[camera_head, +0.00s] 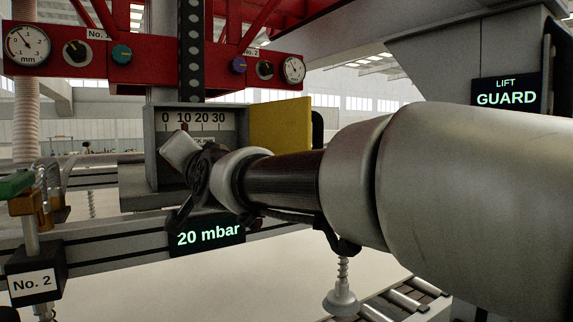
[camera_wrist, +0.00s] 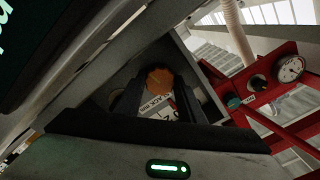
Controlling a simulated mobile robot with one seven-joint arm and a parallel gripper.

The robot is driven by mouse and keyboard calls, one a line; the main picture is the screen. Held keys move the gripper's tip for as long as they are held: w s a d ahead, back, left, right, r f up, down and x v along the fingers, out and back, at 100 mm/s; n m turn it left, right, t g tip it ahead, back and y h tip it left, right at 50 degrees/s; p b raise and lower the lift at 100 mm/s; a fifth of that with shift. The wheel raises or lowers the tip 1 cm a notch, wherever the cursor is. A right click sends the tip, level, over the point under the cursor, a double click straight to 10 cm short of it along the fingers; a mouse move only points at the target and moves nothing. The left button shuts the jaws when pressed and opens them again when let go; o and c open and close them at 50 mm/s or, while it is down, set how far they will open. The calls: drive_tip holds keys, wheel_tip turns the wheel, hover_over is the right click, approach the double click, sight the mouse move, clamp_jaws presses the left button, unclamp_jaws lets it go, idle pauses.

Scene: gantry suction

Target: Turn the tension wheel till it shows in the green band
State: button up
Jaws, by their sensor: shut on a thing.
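A grey box (camera_head: 152,150) on the rail carries a scale (camera_head: 195,118) marked 0 10 20 30. A small red mark (camera_head: 184,127) shows near the 10; I cannot make out a green band. In the wrist view an orange round wheel (camera_wrist: 158,76) sits between the dark fingers of my gripper (camera_wrist: 157,90), which is shut on it. In the head view my gripper (camera_head: 186,178) is in front of the box, and my wrist hides the wheel and the lower face. A partly hidden white label (camera_wrist: 160,106) shows between the fingers.
A yellow plate (camera_head: 280,125) stands out at the box's right, close behind my wrist. A red frame (camera_head: 150,80) with gauges and knobs hangs above. A 20 mbar display (camera_head: 209,235) is below. A No. 2 block (camera_head: 34,284) is at left, a suction cup (camera_head: 341,300) below my arm.

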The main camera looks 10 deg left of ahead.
idle(0.4)
drive_tip(key=o, duration=1)
drive_tip(key=shift+o, duration=0.2)
drive_tip(key=b+v, duration=0.1)
drive_tip(key=v, duration=1.6)
drive_tip(key=shift+b, duration=0.3)
drive_tip(key=shift+s+d, duration=0.1)
drive_tip(key=shift+d, duration=0.05)
